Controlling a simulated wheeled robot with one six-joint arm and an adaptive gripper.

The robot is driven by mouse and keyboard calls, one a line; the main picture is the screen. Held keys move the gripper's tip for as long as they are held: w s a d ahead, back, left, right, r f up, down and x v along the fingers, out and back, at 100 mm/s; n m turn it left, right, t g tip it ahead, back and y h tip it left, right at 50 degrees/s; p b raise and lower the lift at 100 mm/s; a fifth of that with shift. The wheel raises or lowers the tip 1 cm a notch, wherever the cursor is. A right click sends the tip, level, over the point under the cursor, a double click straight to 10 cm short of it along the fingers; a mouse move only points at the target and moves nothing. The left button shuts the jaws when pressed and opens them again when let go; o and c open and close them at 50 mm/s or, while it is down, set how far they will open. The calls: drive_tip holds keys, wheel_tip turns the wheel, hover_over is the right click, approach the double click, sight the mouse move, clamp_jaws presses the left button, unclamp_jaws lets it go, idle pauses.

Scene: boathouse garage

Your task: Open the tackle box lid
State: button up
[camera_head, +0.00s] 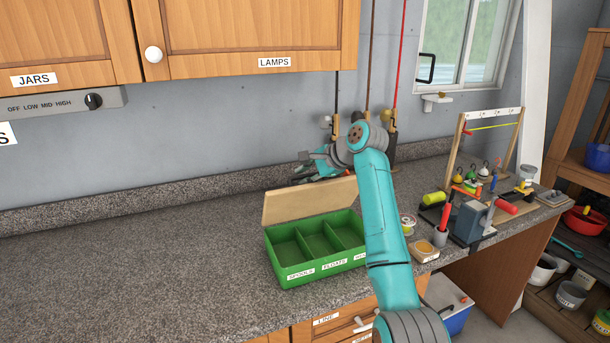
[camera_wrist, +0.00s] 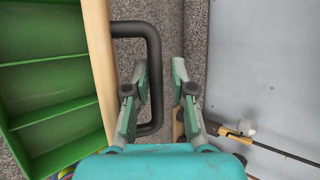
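The green tackle box (camera_head: 318,269) stands on the counter with its compartments uncovered. Its wooden lid (camera_head: 300,204) is raised and stands up along the back edge. In the wrist view the lid (camera_wrist: 99,60) shows edge-on, with the green box (camera_wrist: 50,112) to its left. A black handle (camera_wrist: 154,75) sticks out from the lid's outer face. My gripper (camera_head: 318,165) is behind the lid. In the wrist view my gripper (camera_wrist: 160,65) is open, its fingers either side of the handle's outer bar in the picture. I cannot tell whether they touch it.
A wall (camera_head: 190,140) rises close behind my gripper, with rods (camera_head: 367,70) leaning on it. Labelled cupboards (camera_head: 250,35) hang above. Right of my arm are a grey vise-like tool (camera_head: 470,222), a wooden frame (camera_head: 507,150) and small tackle. The counter (camera_head: 130,260) to the left is clear.

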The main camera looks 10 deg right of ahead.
drive_tip(key=s+d+r, duration=0.2)
drive_tip(key=d+r, duration=0.3)
drive_tip(key=r, duration=0.5)
drive_tip(key=shift+s+d+r, duration=0.25)
drive_tip(key=shift+s+r, duration=0.05)
drive_tip(key=shift+s, duration=0.05)
idle(1.1)
drive_tip(key=v, duration=1.2)
